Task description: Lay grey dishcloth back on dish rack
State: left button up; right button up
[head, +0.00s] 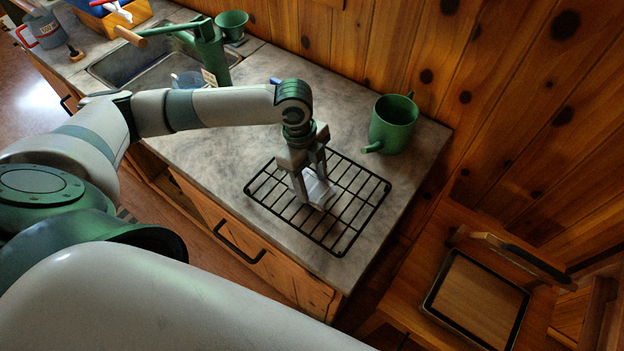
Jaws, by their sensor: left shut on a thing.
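The dish rack (345,218) is a black wire grid lying flat on the grey countertop, near its right end. My left gripper (313,203) reaches down over the rack's left-middle part. It is shut on the grey dishcloth (318,188), a small pale piece showing between and beside the fingers. The cloth is at or just above the wires; I cannot tell whether it touches them. The fingers hide part of it. My right gripper is not in view.
A green mug-like pot (392,124) stands behind the rack, close to the wooden wall. The sink (135,68) with its green faucet (210,50) is at the upper left. A wooden chair (480,295) stands right of the counter. The counter in front of the rack is clear.

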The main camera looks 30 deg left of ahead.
pick_arm(q)
jog(key=shift+f, duration=0.2)
dwell(0.6)
jog(key=o, duration=1.5)
jog(key=shift+c, duration=0.2)
jog(key=a+r+b, duration=0.3)
jog(key=r+b, duration=0.1)
jog(key=r, duration=1.3)
jog(key=shift+w, duration=0.25)
jog(key=shift+s, duration=0.1)
